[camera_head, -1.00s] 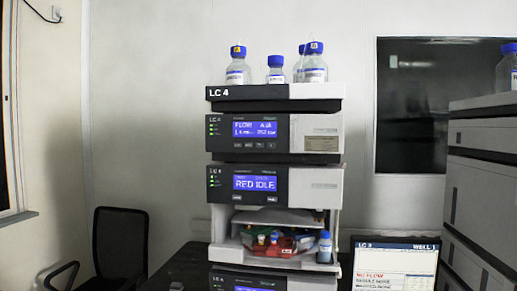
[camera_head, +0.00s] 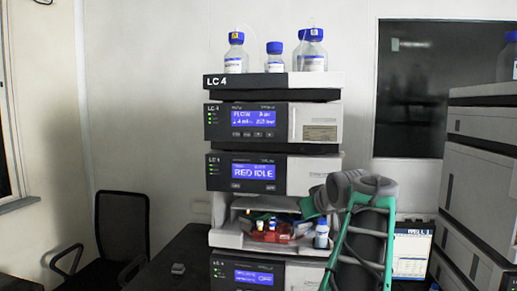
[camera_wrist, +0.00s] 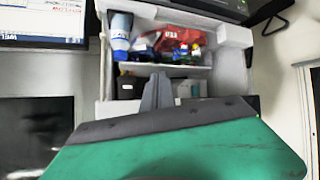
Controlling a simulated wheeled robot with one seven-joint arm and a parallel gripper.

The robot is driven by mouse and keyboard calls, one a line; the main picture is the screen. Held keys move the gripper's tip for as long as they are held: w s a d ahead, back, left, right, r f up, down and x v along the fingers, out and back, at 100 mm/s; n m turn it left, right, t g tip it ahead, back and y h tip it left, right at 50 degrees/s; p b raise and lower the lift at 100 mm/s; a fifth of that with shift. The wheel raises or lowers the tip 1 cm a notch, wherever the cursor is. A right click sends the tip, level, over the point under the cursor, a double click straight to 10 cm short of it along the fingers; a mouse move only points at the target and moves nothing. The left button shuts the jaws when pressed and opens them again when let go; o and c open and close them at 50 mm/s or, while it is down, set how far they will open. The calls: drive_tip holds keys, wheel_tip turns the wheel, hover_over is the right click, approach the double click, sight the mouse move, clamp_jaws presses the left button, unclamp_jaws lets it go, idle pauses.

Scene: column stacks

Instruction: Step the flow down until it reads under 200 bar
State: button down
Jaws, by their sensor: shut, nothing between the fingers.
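The LC 4 stack stands in the middle of the head view. Its upper module, the pump (camera_head: 301,122), has a blue flow display (camera_head: 254,117); the small digits look like 1.4 ml and somewhere above 200 bar, but are blurred. A row of small buttons (camera_head: 254,134) lies just under this display. My gripper (camera_wrist: 157,88) shows in the wrist view with its grey fingers together and empty, in front of the open compartment. In the head view my green and grey arm stands at the lower right, below the pump; the fingertips are not clear there.
Below the pump is a module reading RED IDLE (camera_head: 253,172), then an open compartment with a red tray (camera_head: 268,236) and a blue-capped bottle (camera_head: 321,236). Capped bottles (camera_head: 274,57) stand on top. A monitor (camera_head: 412,252) and another stack (camera_head: 480,190) are at the right.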

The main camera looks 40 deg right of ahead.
sight(259, 136)
drive_tip(key=w+a+r+n+t+y, duration=0.2)
drive_tip(key=a+r+n, duration=0.4)
drive_tip(key=r, duration=0.4)
drive_tip(key=w+a+r+n+t+y, duration=0.2)
drive_tip(key=w+a+r+n+t, duration=0.3)
drive_tip(key=r, duration=0.5)
drive_tip(key=a+n, duration=0.2)
drive_tip(key=a, duration=0.1)
drive_tip(key=shift+a+r+t, duration=0.25)
drive_tip(key=shift+r+t, duration=0.05)
drive_tip(key=shift+d, duration=0.1)
drive_tip(key=w+d+p, duration=0.1)
drive_tip(key=d, duration=0.1)
drive_tip(key=w+d+p, duration=0.3)
drive_tip(key=d+p, duration=0.1)
drive_tip(key=shift+w+r, duration=0.15)
drive_tip(key=shift+w, duration=0.15)
drive_tip(key=shift+w+d+p, duration=0.35)
drive_tip(key=shift+d, duration=0.05)
drive_tip(key=shift+f, duration=0.2)
drive_tip(key=shift+w+d+r, duration=0.1)
drive_tip(key=shift+d, duration=0.05)
